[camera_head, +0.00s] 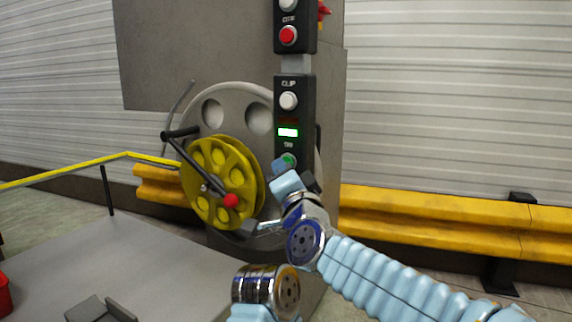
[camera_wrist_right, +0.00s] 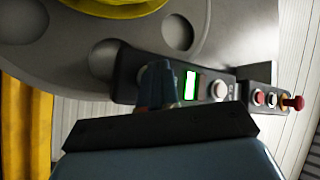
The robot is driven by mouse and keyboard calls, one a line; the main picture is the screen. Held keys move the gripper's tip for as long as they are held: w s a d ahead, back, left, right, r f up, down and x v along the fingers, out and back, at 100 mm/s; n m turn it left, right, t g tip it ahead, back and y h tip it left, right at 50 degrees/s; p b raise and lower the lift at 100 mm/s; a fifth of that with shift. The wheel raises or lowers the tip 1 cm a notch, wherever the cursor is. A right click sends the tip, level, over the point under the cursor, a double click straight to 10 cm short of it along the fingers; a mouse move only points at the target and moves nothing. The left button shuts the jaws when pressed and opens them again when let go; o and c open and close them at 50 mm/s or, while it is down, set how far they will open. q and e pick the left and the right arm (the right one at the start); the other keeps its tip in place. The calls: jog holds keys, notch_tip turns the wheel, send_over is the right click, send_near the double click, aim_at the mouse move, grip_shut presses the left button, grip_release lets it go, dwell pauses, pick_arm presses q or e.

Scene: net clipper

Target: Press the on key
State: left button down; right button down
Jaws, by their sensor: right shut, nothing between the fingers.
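A black control panel (camera_head: 280,120) stands on the grey machine's post. It carries a white button (camera_head: 288,101) marked CLIP, a lit green indicator (camera_head: 288,132) and, below a small unclear label, a green button (camera_head: 290,159). My right gripper (camera_head: 281,166) is shut and empty, with its fingertips at the green button and partly covering it. I cannot tell if they touch. In the right wrist view the shut fingers (camera_wrist_right: 157,80) point at the panel (camera_wrist_right: 125,72) beside the lit indicator (camera_wrist_right: 190,85), and hide the green button. My left gripper is not in view.
An upper panel holds a red button (camera_head: 288,36) marked OFF. A yellow wheel (camera_head: 207,160) with a black crank and red knob is left of my right gripper. A yellow guard rail (camera_head: 440,224) runs behind. A grey platform (camera_head: 130,250) lies at left.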

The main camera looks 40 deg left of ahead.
jog(key=shift+s, duration=0.5)
jog(key=s, duration=0.5)
jog(key=shift+d+b, duration=0.3)
jog(key=shift+d, duration=0.05)
dwell(0.6)
